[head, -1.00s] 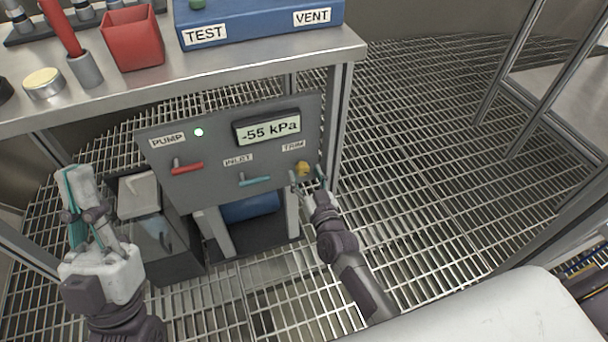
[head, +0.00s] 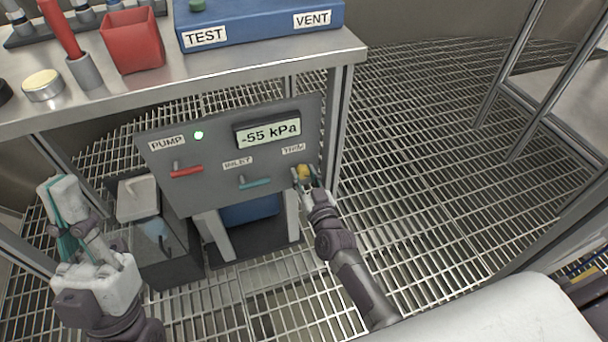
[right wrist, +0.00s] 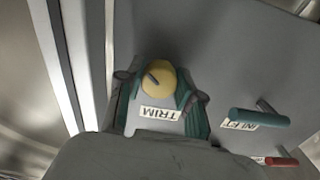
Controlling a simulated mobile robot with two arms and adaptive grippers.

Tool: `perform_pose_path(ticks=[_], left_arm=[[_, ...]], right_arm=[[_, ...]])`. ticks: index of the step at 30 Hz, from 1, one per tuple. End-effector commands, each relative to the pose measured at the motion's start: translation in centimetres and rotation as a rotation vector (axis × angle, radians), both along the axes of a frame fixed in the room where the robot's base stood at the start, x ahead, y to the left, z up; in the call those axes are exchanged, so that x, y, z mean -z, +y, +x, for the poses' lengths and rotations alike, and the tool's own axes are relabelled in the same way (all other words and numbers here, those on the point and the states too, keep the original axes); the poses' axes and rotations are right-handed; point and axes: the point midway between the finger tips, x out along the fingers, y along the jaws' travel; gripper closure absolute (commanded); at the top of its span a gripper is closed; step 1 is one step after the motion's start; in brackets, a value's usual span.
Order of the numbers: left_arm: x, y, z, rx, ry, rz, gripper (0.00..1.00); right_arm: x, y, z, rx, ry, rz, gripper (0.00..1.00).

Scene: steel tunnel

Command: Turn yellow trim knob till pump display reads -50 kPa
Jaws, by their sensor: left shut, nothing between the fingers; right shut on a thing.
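The yellow trim knob (head: 304,172) is on the lower right of the grey pump panel (head: 212,185), under the TRIM label. The pump display (head: 268,132) reads -55 kPa. My right gripper (head: 306,180) is at the knob, its fingers shut on it from both sides. In the right wrist view the knob (right wrist: 158,80) shows a dark pointer line, and the teal-padded fingers of my right gripper (right wrist: 157,98) stand on either side. My left gripper (head: 65,212) is shut and empty at the left, away from the panel.
A red PUMP lever (head: 187,171) and a teal INLET lever (head: 255,183) stick out of the panel left of the knob. A green light (head: 199,135) is lit. The steel bench (head: 200,83) overhangs above. A dark box (head: 165,250) stands below left. Grating floor at right is clear.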

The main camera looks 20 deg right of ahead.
Motion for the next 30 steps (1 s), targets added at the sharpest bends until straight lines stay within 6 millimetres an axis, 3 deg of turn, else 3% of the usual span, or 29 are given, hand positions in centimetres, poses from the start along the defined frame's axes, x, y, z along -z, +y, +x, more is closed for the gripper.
perform_pose_path(ticks=[12,23,24,28,30], left_arm=[[2.9,-0.9,5.3,-0.018,0.35,0.107,1.0],[3.5,-1.0,5.8,-0.021,0.388,0.118,1.0],[3.5,-1.0,5.8,-0.021,0.388,0.118,1.0],[3.5,-1.0,5.8,-0.021,0.387,0.118,1.0],[3.5,-1.0,5.8,-0.021,0.387,0.118,1.0]], right_arm=[[-0.2,0.0,0.0,-0.001,0.008,0.281,0.98],[-0.1,0.0,0.0,0.0,0.009,0.323,0.98],[-0.1,0.0,0.0,0.0,0.008,0.323,0.62],[-0.1,0.0,0.0,0.0,0.009,0.322,0.4],[-0.1,0.0,0.0,0.0,0.009,0.322,0.38]])
